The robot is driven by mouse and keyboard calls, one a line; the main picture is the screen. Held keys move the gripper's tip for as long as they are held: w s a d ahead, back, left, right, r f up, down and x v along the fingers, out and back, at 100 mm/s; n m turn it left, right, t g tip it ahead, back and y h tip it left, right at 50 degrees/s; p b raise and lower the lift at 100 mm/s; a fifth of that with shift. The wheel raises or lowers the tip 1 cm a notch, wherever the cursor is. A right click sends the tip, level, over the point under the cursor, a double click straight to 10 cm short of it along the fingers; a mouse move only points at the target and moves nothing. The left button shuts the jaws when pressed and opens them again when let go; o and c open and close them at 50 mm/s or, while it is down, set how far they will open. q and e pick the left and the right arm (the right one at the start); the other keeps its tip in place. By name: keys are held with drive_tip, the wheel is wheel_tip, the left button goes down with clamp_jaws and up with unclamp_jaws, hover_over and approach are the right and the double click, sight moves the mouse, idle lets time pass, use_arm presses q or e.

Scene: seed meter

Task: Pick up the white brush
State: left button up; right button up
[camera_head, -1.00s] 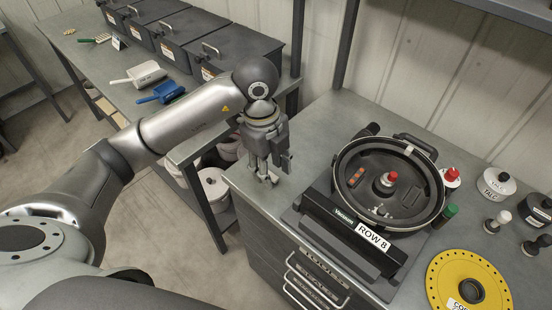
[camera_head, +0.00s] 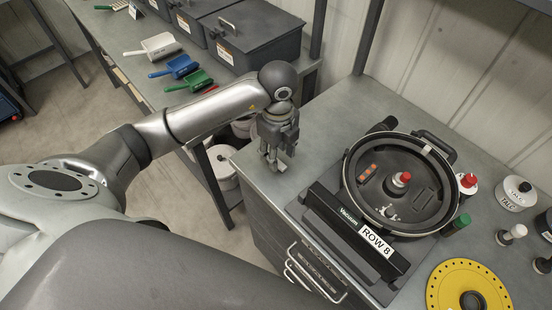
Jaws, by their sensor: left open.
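I cannot clearly make out a white brush in the head view. A white scoop-like tool (camera_head: 159,46) lies on the left bench, beside a blue one (camera_head: 178,67). A small white-topped piece (camera_head: 514,233) stands upright at the right; I cannot tell whether it is a brush. My left gripper (camera_head: 273,166) is open and empty, pointing down above the left corner of the right-hand bench. It is apart from all of these. My right gripper is not in view.
A round black seed meter (camera_head: 433,152) marked ROW 8 stands on the right-hand bench (camera_head: 331,118), with a yellow disc (camera_head: 440,287) and white pots (camera_head: 514,196) nearby. Grey lidded bins (camera_head: 262,52) and a green scoop (camera_head: 197,79) are on the left bench. Bare bench top lies behind my left gripper.

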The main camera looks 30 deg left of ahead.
use_arm(q)
drive_tip(key=shift+a+f, duration=0.1)
drive_tip(key=shift+f, duration=1.4)
clamp_jaws()
drive_tip(key=shift+r, duration=0.15)
